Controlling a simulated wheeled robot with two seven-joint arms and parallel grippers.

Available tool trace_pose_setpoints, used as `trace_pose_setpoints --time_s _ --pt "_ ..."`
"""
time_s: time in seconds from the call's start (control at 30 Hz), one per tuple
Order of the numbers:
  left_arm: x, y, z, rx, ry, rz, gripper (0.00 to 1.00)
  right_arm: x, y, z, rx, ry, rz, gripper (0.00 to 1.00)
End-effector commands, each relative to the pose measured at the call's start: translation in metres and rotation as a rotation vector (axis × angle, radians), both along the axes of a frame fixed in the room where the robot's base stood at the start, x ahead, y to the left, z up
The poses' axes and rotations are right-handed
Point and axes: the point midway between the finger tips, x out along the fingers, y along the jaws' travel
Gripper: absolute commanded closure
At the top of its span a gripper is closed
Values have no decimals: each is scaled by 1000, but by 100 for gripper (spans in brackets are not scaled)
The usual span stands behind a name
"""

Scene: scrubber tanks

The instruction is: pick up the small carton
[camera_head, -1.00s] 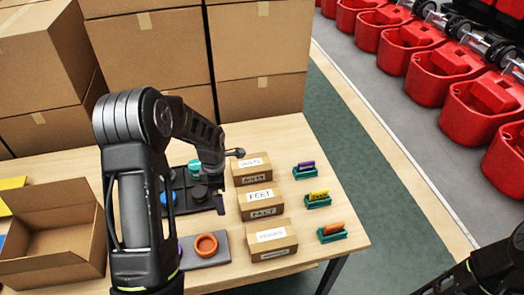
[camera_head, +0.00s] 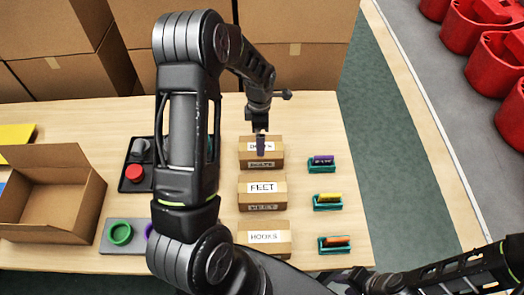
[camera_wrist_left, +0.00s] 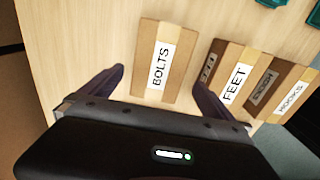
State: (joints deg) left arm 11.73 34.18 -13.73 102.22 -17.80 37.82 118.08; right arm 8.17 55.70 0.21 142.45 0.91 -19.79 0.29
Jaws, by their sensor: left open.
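Three small brown cartons of similar size stand in a row on the wooden table: BOLTS (camera_head: 247,159) farthest, FEET (camera_head: 262,189) in the middle, HOOKS (camera_head: 262,238) nearest. My left gripper (camera_head: 262,145) points down over the BOLTS carton. In the left wrist view, my left gripper (camera_wrist_left: 160,88) is open, with one finger on each side of the BOLTS carton (camera_wrist_left: 178,75). The FEET carton (camera_wrist_left: 233,85) lies just beyond the right finger. I cannot tell whether the fingers touch either carton. My right arm (camera_head: 450,278) shows at the lower right; its jaws cannot be made out.
Teal holders with purple (camera_head: 322,163), yellow (camera_head: 328,201) and orange (camera_head: 334,244) items stand right of the cartons. An open empty box (camera_head: 45,205) is at the left. Large boxes (camera_head: 60,80) stack behind. A dark tray (camera_head: 132,185) lies left of my arm.

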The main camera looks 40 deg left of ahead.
Motion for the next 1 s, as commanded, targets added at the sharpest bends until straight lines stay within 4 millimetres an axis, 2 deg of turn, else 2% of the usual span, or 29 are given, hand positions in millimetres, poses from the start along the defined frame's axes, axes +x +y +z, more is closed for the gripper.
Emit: trace_pose_setpoints --time_s 0.03,0.13,0.53,0.83,1.0 --pt "0 0 -10 0 2 0 0 0 0 -7 1 -1 1 64" --pt "0 0 -20 -1 2 0 0 0 1 -13 2 -4 1 64" --pt "0 0 -25 -1 1 1 0 0 2 -14 4 -6 1 64" --pt "2 -2 -67 -1 2 1 0 3 3 -33 9 -14 3 64" --pt "2 -2 -73 0 0 0 0 3 3 -34 10 -16 3 64"
